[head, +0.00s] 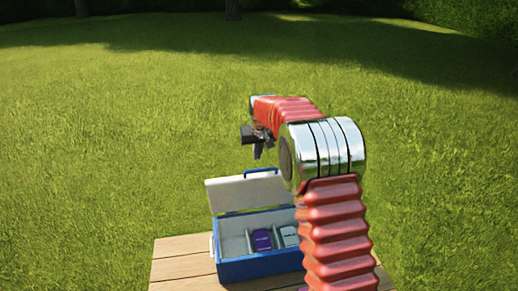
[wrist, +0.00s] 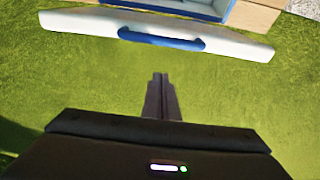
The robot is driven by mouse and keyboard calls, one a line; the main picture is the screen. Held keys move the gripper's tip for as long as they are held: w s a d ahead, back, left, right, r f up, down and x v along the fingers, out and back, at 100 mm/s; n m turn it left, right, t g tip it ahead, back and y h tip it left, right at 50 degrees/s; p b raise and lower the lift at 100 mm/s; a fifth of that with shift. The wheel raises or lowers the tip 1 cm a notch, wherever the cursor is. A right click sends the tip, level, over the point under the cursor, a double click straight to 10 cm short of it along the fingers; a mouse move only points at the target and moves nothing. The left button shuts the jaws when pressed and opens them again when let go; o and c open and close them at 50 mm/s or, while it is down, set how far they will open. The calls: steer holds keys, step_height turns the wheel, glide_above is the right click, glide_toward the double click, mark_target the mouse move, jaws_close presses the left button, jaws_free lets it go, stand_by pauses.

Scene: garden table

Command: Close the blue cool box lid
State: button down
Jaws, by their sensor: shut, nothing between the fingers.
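The blue cool box (head: 262,268) stands on the wooden table with its white lid (head: 240,192) open and raised at the back. A blue handle (head: 261,172) is on the lid's upper edge. In the head view my gripper (head: 258,153) is above and behind the raised lid, apart from it. In the wrist view the lid's edge (wrist: 225,42) and blue handle (wrist: 161,39) lie ahead of my gripper (wrist: 161,76), whose fingers are together and empty. Part of the box (wrist: 205,8) shows at the top; my arm hides its right end in the head view.
Inside the box are a purple item (head: 262,240) and a pale item (head: 289,236) between dividers. The wooden table (head: 180,262) has bare boards left of the box. Open grass lies behind the lid.

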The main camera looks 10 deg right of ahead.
mark_target(259, 176)
steer(key=shift+s+f, duration=0.45)
steer(key=shift+s, duration=0.4)
steer(key=shift+s+f, duration=0.45)
steer(key=shift+s, duration=0.4)
steer(key=shift+d, duration=0.15)
steer(key=shift+s, duration=0.1)
steer(key=shift+s, duration=0.1)
